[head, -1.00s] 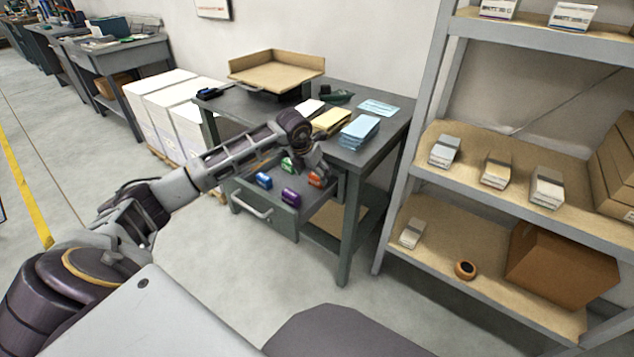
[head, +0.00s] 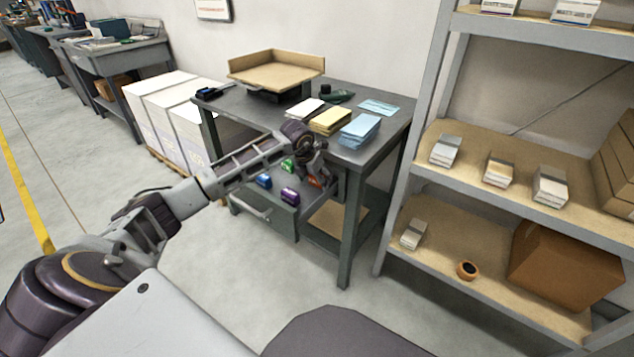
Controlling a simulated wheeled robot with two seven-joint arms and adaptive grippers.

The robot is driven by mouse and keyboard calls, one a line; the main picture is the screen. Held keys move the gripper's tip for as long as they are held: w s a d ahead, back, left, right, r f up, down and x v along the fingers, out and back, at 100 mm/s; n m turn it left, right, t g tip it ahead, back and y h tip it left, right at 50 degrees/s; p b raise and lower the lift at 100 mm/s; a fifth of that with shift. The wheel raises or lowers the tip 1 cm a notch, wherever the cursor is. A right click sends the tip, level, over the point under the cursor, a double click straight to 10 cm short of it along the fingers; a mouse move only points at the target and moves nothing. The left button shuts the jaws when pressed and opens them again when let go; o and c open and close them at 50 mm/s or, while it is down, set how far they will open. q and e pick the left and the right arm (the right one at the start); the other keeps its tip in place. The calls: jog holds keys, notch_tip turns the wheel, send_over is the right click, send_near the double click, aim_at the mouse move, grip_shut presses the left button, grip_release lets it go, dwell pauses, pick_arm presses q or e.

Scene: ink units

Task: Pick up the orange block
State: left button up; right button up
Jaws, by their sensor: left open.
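The orange block (head: 315,181) lies at the right end of the open drawer (head: 284,221) under the grey desk. My left gripper (head: 318,172) is over it and hides much of the block. The gripper is open; whether its fingers touch the block cannot be told. A purple block (head: 290,195), a blue block (head: 264,181) and a green block (head: 287,165) lie in the same drawer, left of the orange one. My right gripper is not in view.
The desk top (head: 385,133) is above and behind the gripper, with blue packets (head: 359,131), yellow packets (head: 330,121) and a cardboard tray (head: 277,72). A shelf rack (head: 480,200) stands at right. The floor in front of the drawer is clear.

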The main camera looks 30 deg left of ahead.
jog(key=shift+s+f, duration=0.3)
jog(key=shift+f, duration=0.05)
pick_arm(q)
jog(key=shift+c, duration=0.4)
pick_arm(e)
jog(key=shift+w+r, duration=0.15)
pick_arm(q)
jog(key=c, duration=1)
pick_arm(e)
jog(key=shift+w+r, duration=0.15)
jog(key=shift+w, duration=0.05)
pick_arm(q)
jog(key=shift+r, duration=0.1)
jog(key=shift+c, duration=0.2)
